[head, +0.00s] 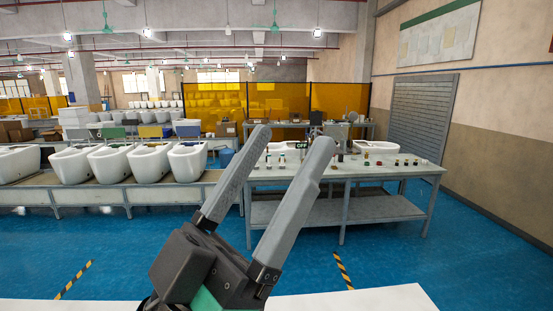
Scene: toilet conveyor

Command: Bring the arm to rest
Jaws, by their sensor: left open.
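My left gripper (289,147) shows large in the lower middle of the head view. Its two long grey fingers point up and to the right, spread apart, with nothing between them. The gripper is in front of a metal worktable (385,177) and hides part of its left side. My right gripper is not in the frame.
A white surface (385,299) lies at the bottom edge. White toilets (110,162) stand in a row on a conveyor (110,192) at the left. Several small parts sit on the worktable. Blue floor (390,258) with striped tape (343,270) is clear between.

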